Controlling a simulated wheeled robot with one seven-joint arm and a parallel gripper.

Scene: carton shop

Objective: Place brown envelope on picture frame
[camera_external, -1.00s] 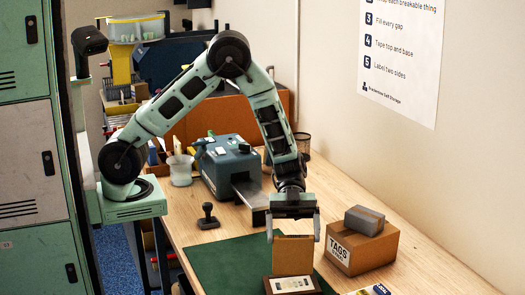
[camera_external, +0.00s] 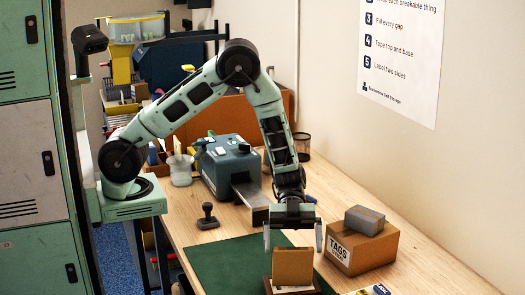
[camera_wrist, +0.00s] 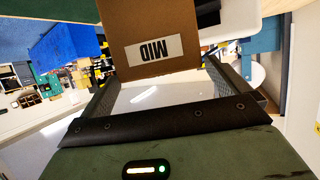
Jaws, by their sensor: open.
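The brown envelope (camera_external: 292,266) is upright over the picture frame (camera_external: 270,288) at the lower middle of the external view, hiding most of it. I cannot tell whether the envelope rests on it or is just above it. My gripper (camera_external: 293,247) is open, its fingers apart on either side of the envelope's top edge.
A brown "TAGS" carton (camera_external: 361,249) with a grey parcel (camera_external: 364,219) on it stands just right of my gripper. A green mat (camera_external: 232,262) lies to the left. A stamp (camera_external: 208,216) and a blue-grey machine (camera_external: 231,168) stand farther back.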

